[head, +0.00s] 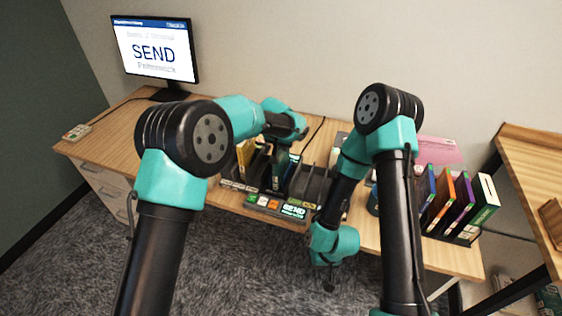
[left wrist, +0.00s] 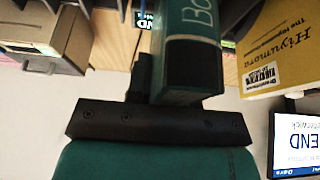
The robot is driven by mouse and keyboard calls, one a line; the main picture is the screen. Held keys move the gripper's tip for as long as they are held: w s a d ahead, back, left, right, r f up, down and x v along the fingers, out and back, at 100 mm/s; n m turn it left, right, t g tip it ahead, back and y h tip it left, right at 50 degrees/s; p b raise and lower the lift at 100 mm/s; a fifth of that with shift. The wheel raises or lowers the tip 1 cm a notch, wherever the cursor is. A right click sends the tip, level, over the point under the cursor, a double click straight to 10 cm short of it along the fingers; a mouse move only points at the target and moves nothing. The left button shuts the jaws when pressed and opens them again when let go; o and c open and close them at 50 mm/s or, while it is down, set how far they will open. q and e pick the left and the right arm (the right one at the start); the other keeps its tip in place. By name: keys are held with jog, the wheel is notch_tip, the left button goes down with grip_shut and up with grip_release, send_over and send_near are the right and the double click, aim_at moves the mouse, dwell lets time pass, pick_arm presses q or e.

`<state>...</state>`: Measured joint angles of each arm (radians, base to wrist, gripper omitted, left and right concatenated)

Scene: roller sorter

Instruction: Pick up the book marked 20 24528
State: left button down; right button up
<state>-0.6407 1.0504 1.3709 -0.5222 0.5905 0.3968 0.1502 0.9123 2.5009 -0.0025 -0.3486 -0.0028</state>
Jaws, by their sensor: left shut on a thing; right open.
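My left gripper (head: 280,150) is over the sorter on the desk, at the left group of books. In the left wrist view my left gripper (left wrist: 150,82) is shut on a dark green book (left wrist: 188,72) with pale letters on its spine, partly cut off by the frame. The same green book (head: 280,171) shows below the gripper in the head view. I cannot read the number 20 24528 on any book. My right gripper (head: 329,283) hangs low in front of the desk edge, small and partly hidden by its wrist; it is open and holds nothing visible.
The black sorter (head: 297,211) has a SEND label. A yellow book (left wrist: 285,45) stands beside the held book. Several books stand in a rack (head: 455,236) at the right. A monitor (head: 154,47) reads SEND. The desk (head: 115,135) is mostly clear at the left.

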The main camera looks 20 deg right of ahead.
pick_arm(q)
notch_tip(320, 180, up, 11)
jog(key=shift+f, duration=0.2)
dwell(0.6)
dwell(0.4)
